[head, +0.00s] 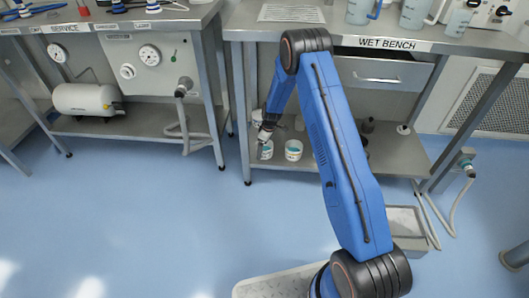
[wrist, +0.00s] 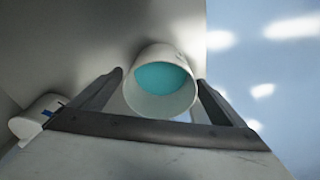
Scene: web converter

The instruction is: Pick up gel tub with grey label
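A white tub with teal gel (wrist: 160,108) sits between the fingertips of my gripper (wrist: 161,84) in the wrist view. One finger is on each side, close to its wall; I cannot tell whether they touch it. In the head view this tub (head: 266,152) stands on the lower shelf of the wet bench, right under my gripper (head: 265,140). A second white tub with teal contents (head: 293,150) stands just to its right. The grey label cannot be made out on either tub.
The lower shelf (head: 270,172) lies under the wet bench top (head: 345,32). A table leg (head: 243,110) stands just left of the tubs. Dark items (head: 367,125) and a small white one (head: 403,129) are farther right.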

